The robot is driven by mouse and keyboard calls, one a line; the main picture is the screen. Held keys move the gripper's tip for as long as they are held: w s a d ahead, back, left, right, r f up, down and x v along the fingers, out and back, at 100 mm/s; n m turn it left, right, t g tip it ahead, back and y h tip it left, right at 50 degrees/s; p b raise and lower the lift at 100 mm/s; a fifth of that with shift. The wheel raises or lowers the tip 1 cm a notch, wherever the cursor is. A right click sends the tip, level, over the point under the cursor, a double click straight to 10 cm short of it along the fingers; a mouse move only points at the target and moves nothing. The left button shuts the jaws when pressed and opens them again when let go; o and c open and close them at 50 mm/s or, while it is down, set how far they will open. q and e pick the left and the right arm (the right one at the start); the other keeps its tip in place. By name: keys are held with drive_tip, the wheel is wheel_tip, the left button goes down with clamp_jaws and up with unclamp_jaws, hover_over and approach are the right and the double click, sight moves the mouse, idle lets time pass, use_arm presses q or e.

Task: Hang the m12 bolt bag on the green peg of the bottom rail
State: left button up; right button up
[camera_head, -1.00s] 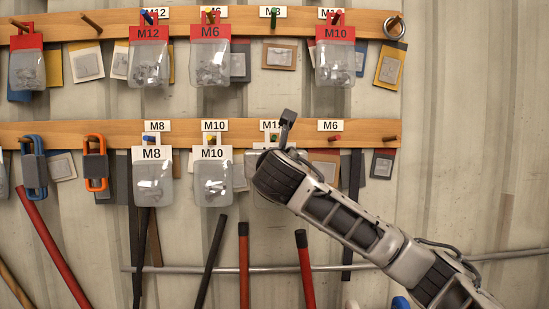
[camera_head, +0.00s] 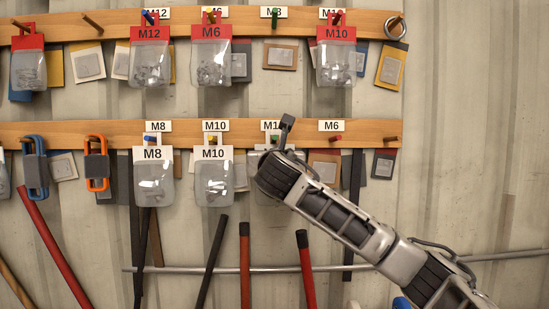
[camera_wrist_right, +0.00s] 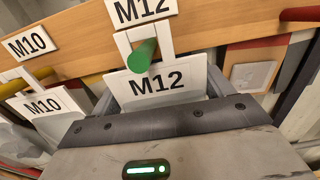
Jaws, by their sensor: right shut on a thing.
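The M12 bolt bag (camera_wrist_right: 165,84) has a white card in the right wrist view, beside the bottom rail (camera_wrist_right: 225,42). The green peg (camera_wrist_right: 143,54) shows at the opening of the card's hanger tab and appears to pass through it. A white M12 label (camera_wrist_right: 143,9) is on the rail just above. My right gripper (camera_wrist_right: 160,98) is shut on the bag, with a finger at each side of the card. My left gripper is not in view.
An M10 bag (camera_head: 213,178) hangs close on the left, with an M8 bag (camera_head: 153,180) beyond it. A red peg (camera_head: 336,138) under the M6 label is to the right. Red-carded bags hang on the top rail (camera_head: 185,22) above.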

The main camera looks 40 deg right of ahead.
idle(0.4)
drive_tip(key=o, duration=1)
drive_tip(key=b+v, duration=0.2)
drive_tip(key=v, duration=1.4)
drive_tip(key=shift+b, duration=0.4)
